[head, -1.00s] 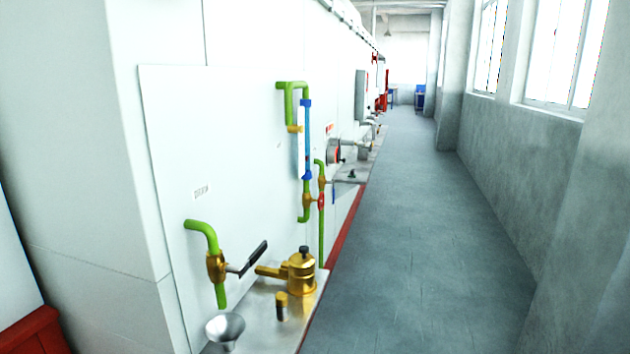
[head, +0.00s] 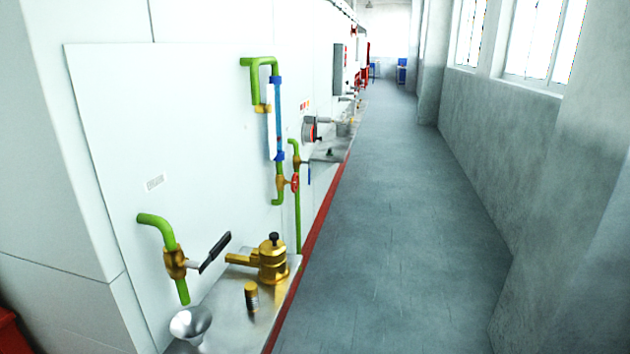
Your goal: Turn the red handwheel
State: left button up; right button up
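A small red handwheel (head: 295,182) sits on a brass valve at the lower end of the blue and white sight tube (head: 275,125), on the white wall panel at left of centre. It is seen nearly edge-on. A green pipe (head: 297,220) runs down close beside it. Neither of my grippers is in the head view.
A metal shelf (head: 235,300) juts from the panel with a brass fitting (head: 272,260) and a metal funnel (head: 190,325). A black-handled lever valve (head: 214,252) sticks out above it. The grey corridor floor (head: 400,230) to the right is clear, up to the window wall.

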aim_at(294, 183)
jog(key=i+l+z, duration=0.2)
jog(key=i+z, duration=0.15)
jog(key=i, duration=0.2)
jog(key=i+z, duration=0.3)
jog(key=i, duration=0.3)
jog(key=i+u, duration=0.15)
jog(key=i, duration=0.3)
jog(key=i+l+u, duration=0.1)
jog(key=i, duration=0.3)
jog(key=i+l+u, duration=0.15)
jog(key=i, duration=0.25)
jog(key=i+l+u, duration=0.2)
jog(key=i+u, duration=0.25)
jog(key=i+l+u, duration=0.25)
jog(key=u, duration=0.2)
jog(key=i+l+u, duration=0.25)
jog(key=l+u, duration=0.25)
jog(key=i+l+u, duration=0.15)
jog(key=l+u, duration=0.3)
